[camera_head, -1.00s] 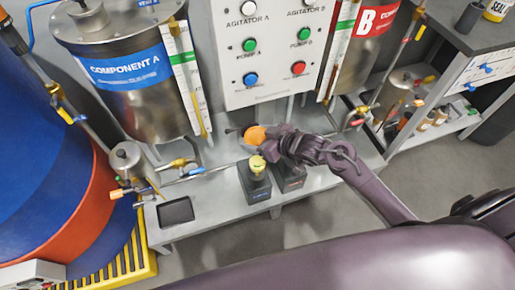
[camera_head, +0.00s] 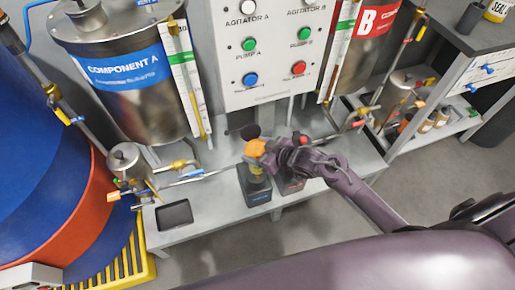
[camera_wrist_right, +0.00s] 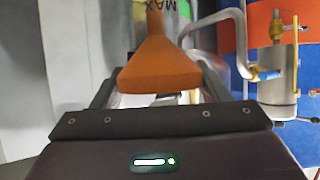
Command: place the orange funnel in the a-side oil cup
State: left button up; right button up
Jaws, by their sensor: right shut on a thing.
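The orange funnel (camera_head: 256,148) is held in my right gripper (camera_head: 270,150), above the bench in front of the button panel. In the right wrist view the funnel (camera_wrist_right: 160,68) lies between the fingers, its wide end near the gripper and its narrow spout pointing away. A small metal cup-like cylinder (camera_head: 126,158) stands at the left of the bench, below the Component A tank; I take it for the a-side oil cup, but no label is readable. It appears to show at the right wrist view's right edge (camera_wrist_right: 278,92). The funnel is well apart from it. My left gripper is out of view.
A black box with a yellow top (camera_head: 256,190) is just below the funnel, beside a red-topped one (camera_head: 290,182). A dark round opening (camera_head: 250,131) is behind. Pipes and yellow valves (camera_head: 181,164) run along the bench. A black tray (camera_head: 174,214) lies at front left.

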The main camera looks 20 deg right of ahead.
jog(key=shift+f, duration=0.25)
jog(key=o, duration=0.7)
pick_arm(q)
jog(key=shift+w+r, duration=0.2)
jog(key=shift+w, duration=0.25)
